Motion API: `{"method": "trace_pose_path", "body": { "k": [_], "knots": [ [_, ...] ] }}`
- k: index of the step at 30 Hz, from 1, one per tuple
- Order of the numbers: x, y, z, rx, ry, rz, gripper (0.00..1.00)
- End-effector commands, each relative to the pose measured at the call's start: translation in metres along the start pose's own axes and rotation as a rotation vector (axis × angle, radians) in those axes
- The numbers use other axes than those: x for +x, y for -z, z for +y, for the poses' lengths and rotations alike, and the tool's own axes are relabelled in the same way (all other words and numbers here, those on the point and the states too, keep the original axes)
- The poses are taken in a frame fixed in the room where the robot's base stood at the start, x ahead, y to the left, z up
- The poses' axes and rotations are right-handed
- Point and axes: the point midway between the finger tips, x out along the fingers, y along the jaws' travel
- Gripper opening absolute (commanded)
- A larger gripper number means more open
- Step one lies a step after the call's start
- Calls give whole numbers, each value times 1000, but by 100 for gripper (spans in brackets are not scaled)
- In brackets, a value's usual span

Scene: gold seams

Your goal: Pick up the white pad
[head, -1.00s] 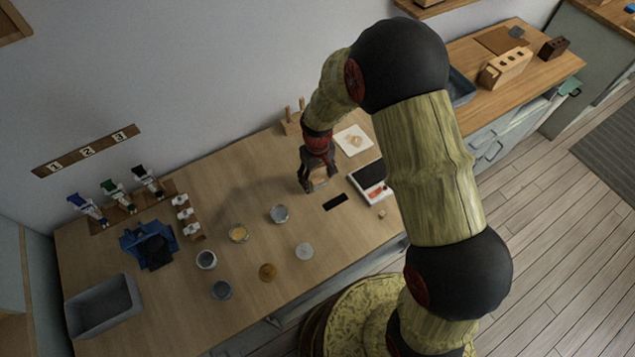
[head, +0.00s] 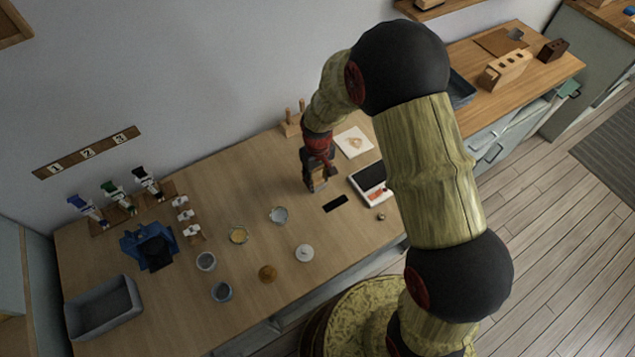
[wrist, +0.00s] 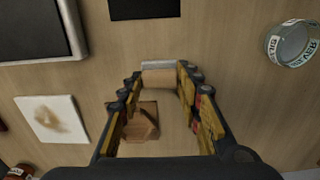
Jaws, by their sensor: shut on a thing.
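A flat white square pad with a brown mark (head: 345,136) lies on the wooden table, right of my gripper in the head view. It also shows at the left of the wrist view (wrist: 32,107), apart from my fingers. My gripper (head: 316,189) is low over the table. In the wrist view its fingertips (wrist: 160,75) are shut on a small tan block with a pale grey edge (wrist: 158,79). A brown wooden piece (wrist: 140,122) shows between the fingers, nearer my palm; I cannot tell whether it joins the tan block.
A scale with a dark top (head: 369,184) and a black rectangle (head: 336,203) lie close to my gripper. A peg stand (head: 291,126) is near the wall.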

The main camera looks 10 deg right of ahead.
Motion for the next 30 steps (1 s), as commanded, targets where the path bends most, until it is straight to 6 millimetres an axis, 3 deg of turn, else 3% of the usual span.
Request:
{"method": "trace_pose_path", "body": {
  "k": [8, 14, 25, 30],
  "knots": [
    [-5, -2, 0, 0, 1, -4, 17],
    [-33, -1, 0, 0, 0, 0, 17],
    [-92, -50, 0, 0, 0, 1, 17],
    [-105, -82, 0, 2, 0, -2, 17]
  ]
}}
